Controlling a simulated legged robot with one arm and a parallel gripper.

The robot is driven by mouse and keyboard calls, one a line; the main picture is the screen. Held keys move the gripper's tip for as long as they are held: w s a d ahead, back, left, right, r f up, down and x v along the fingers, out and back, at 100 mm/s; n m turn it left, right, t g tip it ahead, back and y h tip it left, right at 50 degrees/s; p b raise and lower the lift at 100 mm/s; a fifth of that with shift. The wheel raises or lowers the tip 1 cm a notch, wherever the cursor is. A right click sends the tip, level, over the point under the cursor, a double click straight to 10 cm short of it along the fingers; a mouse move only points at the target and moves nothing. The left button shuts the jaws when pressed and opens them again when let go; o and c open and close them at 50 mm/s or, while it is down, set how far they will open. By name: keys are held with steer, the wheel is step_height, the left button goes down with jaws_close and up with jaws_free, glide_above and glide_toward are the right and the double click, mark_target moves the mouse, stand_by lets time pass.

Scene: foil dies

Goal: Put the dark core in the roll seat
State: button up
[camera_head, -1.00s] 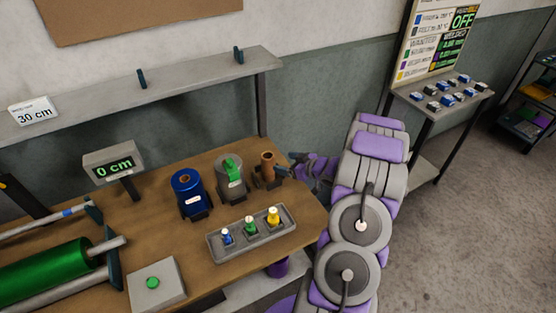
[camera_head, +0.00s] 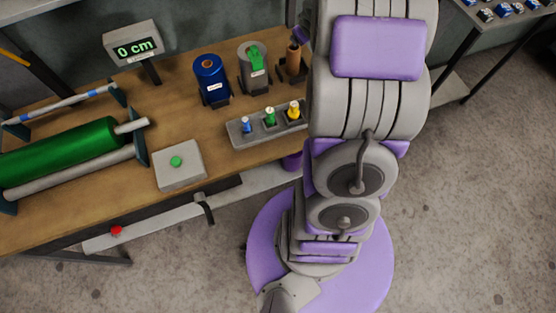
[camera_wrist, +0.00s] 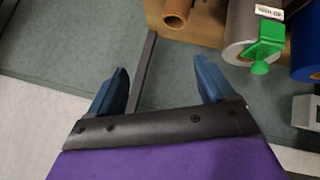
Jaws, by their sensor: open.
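A bare brown core (camera_head: 293,62) stands at the right end of the row of rolls on the wooden bench, held at a dark bracket. It also shows at the top of the wrist view (camera_wrist: 176,14). I cannot tell surely whether it is the dark core. Left of it stand a grey roll (camera_head: 246,78) with a green piece on top and a blue roll (camera_head: 209,72). My gripper (camera_wrist: 163,72) is open and empty, apart from the brown core. In the head view my arm hides most of it. I cannot tell which holder is the roll seat.
A grey box with a green button (camera_head: 180,164) and a tray with blue, green and yellow knobs (camera_head: 240,139) stand in front. Open floor lies right.

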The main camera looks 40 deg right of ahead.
steer(key=s+a+r+g+y, duration=0.1)
steer(key=s+a+r+g, duration=0.1)
steer(key=s+a, duration=0.9)
steer(key=s+a+r+g+y, duration=0.2)
steer(key=s+a+r+g, duration=0.1)
steer(key=s+a, duration=0.7)
steer(key=s+a+r+g+y, duration=0.1)
steer(key=s+a+g, duration=0.3)
steer(key=s+a, duration=0.7)
steer(key=shift+s+a+r, duration=0.35)
steer(key=shift+a+r, duration=0.2)
steer(key=shift+r, duration=0.2)
step_height(320, 180, down, 3)
steer(key=shift+r+b, duration=0.2)
steer(key=shift+b, duration=1.05)
